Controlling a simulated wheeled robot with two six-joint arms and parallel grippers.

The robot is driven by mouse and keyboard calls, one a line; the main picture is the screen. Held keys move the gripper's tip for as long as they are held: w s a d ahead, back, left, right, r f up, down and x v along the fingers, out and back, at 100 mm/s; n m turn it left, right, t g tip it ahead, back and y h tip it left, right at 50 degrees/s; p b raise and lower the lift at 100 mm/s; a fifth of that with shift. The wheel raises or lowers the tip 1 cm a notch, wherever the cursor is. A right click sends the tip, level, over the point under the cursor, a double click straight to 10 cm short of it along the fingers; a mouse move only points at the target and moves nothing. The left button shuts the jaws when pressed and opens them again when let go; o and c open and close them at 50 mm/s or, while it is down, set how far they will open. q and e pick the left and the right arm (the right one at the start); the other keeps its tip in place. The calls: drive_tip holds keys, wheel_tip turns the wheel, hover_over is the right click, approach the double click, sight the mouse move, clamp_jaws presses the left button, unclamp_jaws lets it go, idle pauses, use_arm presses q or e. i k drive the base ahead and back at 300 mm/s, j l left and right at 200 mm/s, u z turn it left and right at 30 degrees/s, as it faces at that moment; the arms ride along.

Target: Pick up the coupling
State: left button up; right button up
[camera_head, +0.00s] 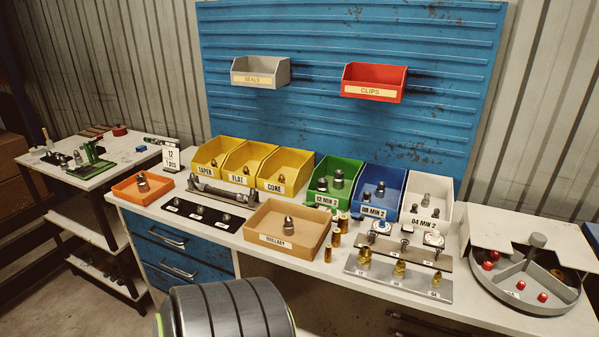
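Neither of my grippers is in view. Several small metal fittings lie on the bench, and I cannot tell which one is the coupling. One dark fitting (288,226) stands in the tan tray (262,238), whose label is hard to read. Grey fittings (142,182) sit in the orange tray (124,190) at the left. Others are in the green bin (322,200), the blue bin (374,211) and the white bin (424,220). Brass fittings (399,269) stand on a grey plate (385,287) at the front.
Yellow bins (205,170) labelled TAPER, FLAT and CONE stand at the back. A grey round divided tray (538,308) with red-topped pieces is at the right. SEALS (260,79) and CLIPS (374,92) bins hang on the blue panel. A dark ribbed cylinder (232,312) covers the bottom edge.

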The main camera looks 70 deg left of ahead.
sight(288, 226)
drive_tip(key=u, duration=2.25)
